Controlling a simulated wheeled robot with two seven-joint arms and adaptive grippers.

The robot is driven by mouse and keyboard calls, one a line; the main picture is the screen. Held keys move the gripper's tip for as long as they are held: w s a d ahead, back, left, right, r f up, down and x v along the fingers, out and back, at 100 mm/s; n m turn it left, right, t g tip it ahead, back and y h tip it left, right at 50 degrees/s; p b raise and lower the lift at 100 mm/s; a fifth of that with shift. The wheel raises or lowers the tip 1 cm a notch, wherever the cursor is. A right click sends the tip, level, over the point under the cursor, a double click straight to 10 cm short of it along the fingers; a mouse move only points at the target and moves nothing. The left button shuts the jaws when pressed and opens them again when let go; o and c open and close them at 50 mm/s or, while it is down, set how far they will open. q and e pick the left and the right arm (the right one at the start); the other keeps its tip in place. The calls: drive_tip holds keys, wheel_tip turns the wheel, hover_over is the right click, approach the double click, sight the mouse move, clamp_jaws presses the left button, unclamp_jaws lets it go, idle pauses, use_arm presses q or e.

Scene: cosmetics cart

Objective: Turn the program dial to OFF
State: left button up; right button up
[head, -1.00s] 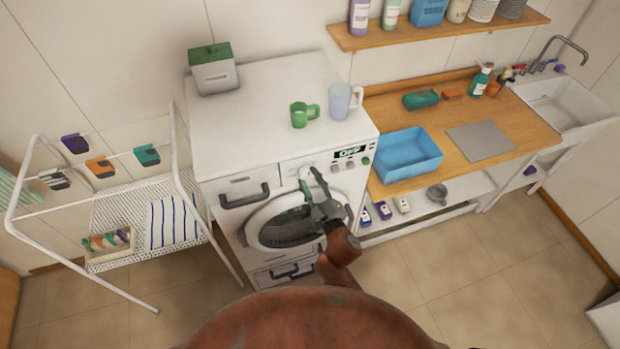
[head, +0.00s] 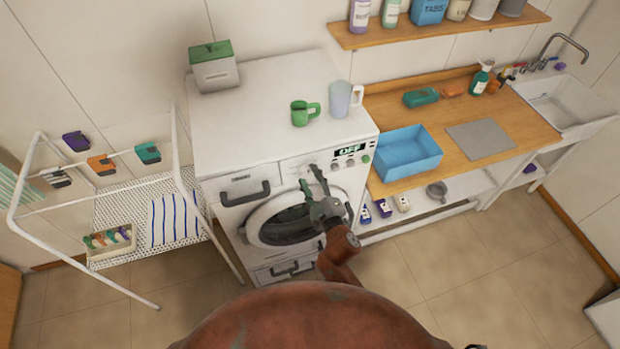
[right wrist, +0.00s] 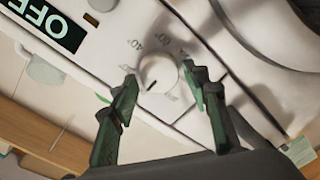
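The program dial (right wrist: 158,74) is a round white knob on the washing machine's front panel. In the right wrist view its dark mark points to the lower left, away from the printed 40° and 60°. The display (right wrist: 44,20) beside it reads OFF, and the display (head: 351,150) reads the same in the head view. My right gripper (right wrist: 163,80) is open, with its green fingers on either side of the dial and a gap visible around the knob. In the head view this gripper (head: 311,177) reaches up to the panel. My left gripper is not in view.
The washing machine (head: 250,130) carries a green-lidded box (head: 214,70), a green mug (head: 305,113) and a pale cup (head: 343,100) on top. A white rack (head: 120,215) stands left. A wooden counter (head: 500,115) with a blue bin (head: 405,153) stands right.

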drive_tip(key=shift+o, duration=1)
drive_tip(key=v, duration=1.2)
